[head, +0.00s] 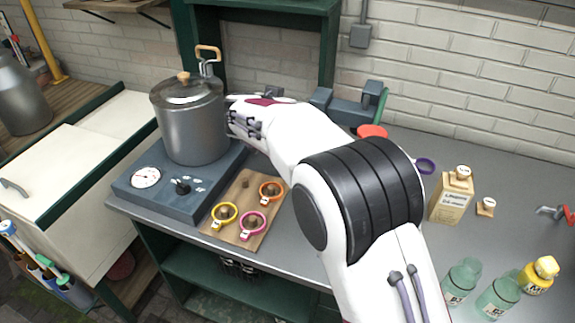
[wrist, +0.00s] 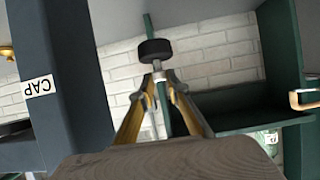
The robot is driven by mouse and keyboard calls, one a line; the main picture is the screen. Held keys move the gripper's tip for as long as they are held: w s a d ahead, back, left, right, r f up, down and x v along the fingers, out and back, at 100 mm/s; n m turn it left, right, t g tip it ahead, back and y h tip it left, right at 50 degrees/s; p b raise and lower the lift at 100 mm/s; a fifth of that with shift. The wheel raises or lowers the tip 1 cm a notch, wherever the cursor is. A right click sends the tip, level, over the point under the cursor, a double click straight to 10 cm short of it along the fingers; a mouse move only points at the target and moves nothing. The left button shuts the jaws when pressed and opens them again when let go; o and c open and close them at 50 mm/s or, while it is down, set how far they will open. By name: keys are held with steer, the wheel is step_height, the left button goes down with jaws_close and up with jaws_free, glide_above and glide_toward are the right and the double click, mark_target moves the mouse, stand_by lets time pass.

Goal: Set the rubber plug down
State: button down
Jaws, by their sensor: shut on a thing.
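In the wrist view my gripper (wrist: 158,78) is shut on the rubber plug (wrist: 155,50), a short black cylinder with a pale stem between the fingertips. The plug is held clear, with white brick wall behind it. In the head view my arm reaches to the back left, beside the pot. The plug and fingertips cannot be made out there.
A lidded steel pot (head: 195,122) stands on a blue-grey burner unit (head: 140,200). A wooden board (head: 222,229) carries several coloured rings. A post labelled CAP (wrist: 75,110) is near my gripper. The middle right counter is mostly clear.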

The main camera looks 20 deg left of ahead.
steer(key=f, duration=0.1)
steer(key=a+f, duration=0.1)
steer(key=f, duration=0.1)
steer(key=s+f, duration=0.1)
steer(key=f, duration=0.1)
steer(key=shift+a+f, duration=0.1)
steer(key=shift+a, duration=0.1)
step_height(320, 180, down, 6)
steer(key=shift+f, duration=0.15)
stand_by(0.4)
steer(key=shift+f, duration=1.85)
steer(key=shift+f, duration=0.15)
steer(key=c, duration=2)
jaws_free()
steer(key=shift+o, duration=0.2)
